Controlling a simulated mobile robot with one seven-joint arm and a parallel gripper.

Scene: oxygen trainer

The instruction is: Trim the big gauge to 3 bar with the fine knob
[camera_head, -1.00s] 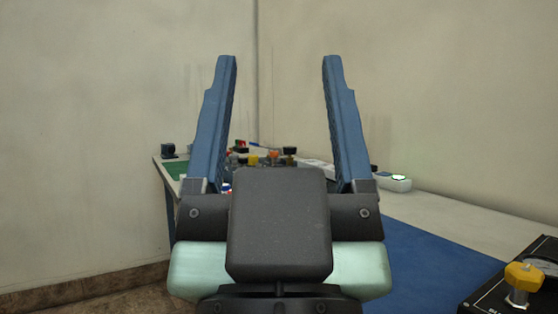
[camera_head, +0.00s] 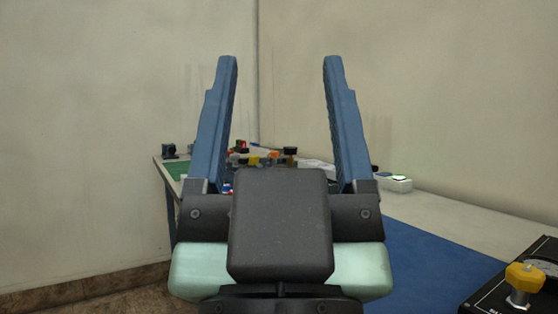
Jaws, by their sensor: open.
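My gripper (camera_head: 280,125) is in the middle of the head view. Its two blue fingers are wide apart with nothing between them. A black panel (camera_head: 487,296) is cut off at the lower right corner. A yellow knob (camera_head: 525,277) on a metal stem stands on it. Part of a pale dial (camera_head: 547,266) shows behind the knob; its needle and reading cannot be made out. I cannot tell whether this knob is the fine knob or this dial the big gauge. My gripper is well to the left of the panel and touches nothing.
The panel is by a blue mat (camera_head: 430,262) on a pale bench (camera_head: 460,212). Several small parts, one an orange knob (camera_head: 274,154), stand at the far end, partly hidden by my gripper.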

